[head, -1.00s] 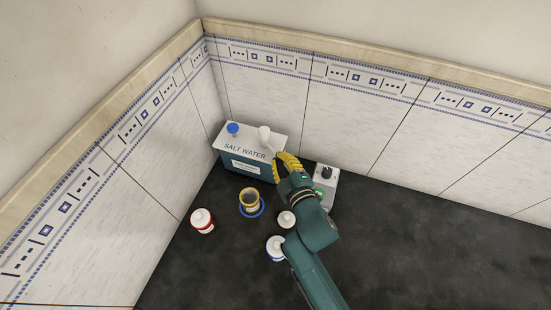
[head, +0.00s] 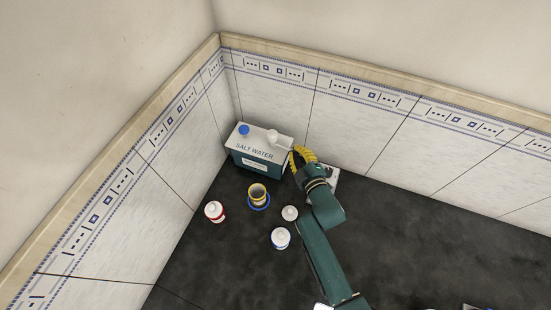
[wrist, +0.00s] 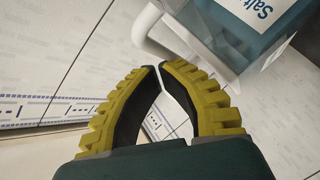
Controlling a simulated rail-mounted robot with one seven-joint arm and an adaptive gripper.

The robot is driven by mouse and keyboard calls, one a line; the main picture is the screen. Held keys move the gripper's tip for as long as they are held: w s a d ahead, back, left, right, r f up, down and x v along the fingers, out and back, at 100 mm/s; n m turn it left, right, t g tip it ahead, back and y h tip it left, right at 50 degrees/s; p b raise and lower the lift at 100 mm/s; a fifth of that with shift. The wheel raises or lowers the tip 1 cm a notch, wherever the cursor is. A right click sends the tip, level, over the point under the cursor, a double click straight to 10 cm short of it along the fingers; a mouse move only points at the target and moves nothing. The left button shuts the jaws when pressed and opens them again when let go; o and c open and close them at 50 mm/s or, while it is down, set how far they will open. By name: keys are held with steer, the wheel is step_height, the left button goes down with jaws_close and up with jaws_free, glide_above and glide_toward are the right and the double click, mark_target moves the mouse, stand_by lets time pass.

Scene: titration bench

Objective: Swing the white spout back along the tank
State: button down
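The salt water tank (head: 257,165) is teal with a white top and stands in the back corner. Its white spout (head: 274,136) is at the right end of the top and points right, towards my gripper. In the wrist view the bent white spout (wrist: 148,28) runs just beyond my fingertips; I cannot tell whether they touch it. My gripper (wrist: 157,67) has yellow ribbed fingers with dark pads. Its tips are together with nothing visible between them. In the head view my gripper (head: 295,152) is beside the tank's right end.
A blue cap (head: 244,130) sits on the tank's left top. A yellow-rimmed cup on a blue ring (head: 258,198), a red-banded bottle (head: 215,212), a blue-banded bottle (head: 280,239) and a small white container (head: 290,213) stand in front. A grey device (head: 332,177) is partly behind my arm.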

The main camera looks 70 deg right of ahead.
steer(key=shift+d, duration=0.1)
stand_by(0.7)
steer(key=s+a+r+p, duration=0.3)
steer(key=s+a+p, duration=0.3)
steer(key=s+p, duration=0.3)
steer(key=shift+s+r, duration=0.2)
steer(key=shift+r, duration=0.05)
stand_by(0.3)
